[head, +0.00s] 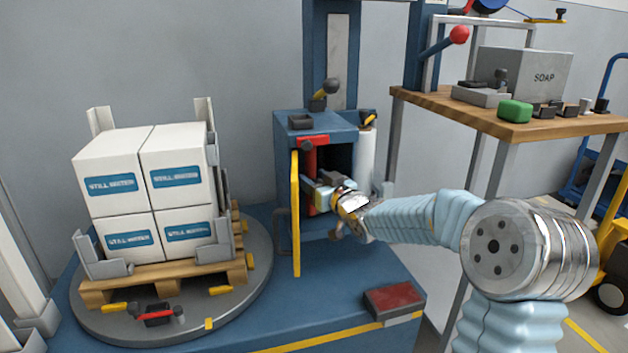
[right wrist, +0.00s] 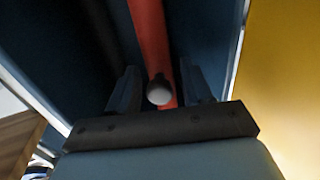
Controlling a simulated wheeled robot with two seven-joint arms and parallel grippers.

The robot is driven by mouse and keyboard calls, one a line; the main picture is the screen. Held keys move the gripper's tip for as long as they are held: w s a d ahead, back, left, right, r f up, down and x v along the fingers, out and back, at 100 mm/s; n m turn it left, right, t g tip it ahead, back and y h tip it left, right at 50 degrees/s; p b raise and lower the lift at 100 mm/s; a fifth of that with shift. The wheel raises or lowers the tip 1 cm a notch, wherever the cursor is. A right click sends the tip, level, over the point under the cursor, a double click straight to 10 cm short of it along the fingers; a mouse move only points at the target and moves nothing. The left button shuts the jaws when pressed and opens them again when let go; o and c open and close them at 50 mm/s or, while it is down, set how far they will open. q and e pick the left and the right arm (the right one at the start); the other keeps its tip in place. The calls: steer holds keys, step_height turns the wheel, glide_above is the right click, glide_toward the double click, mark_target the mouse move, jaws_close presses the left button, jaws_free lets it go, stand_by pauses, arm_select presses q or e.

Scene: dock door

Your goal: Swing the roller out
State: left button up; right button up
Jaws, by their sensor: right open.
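A blue cabinet (head: 292,126) stands at the back of the blue bench with its front open. Inside it is a red upright arm (head: 312,150); my own gripper hides part of it. In the right wrist view the red arm (right wrist: 150,40) runs down the middle, and a pale round knob end (right wrist: 159,91) shows in front of it. My right gripper (head: 311,186) reaches into the cabinet opening. Its two fingers are apart, one on each side of the knob, with gaps visible. Which part is the roller I cannot tell for sure. My left gripper is out of view.
A yellow-edged door (head: 296,215) stands open just left of my right gripper. A turntable (head: 250,275) with a pallet of white boxes (head: 112,183) is at left. A white roll (head: 367,152) stands beside the cabinet. A wooden table (head: 480,119) is at right.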

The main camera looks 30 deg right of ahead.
steer(key=shift+w, duration=0.25)
jaws_close()
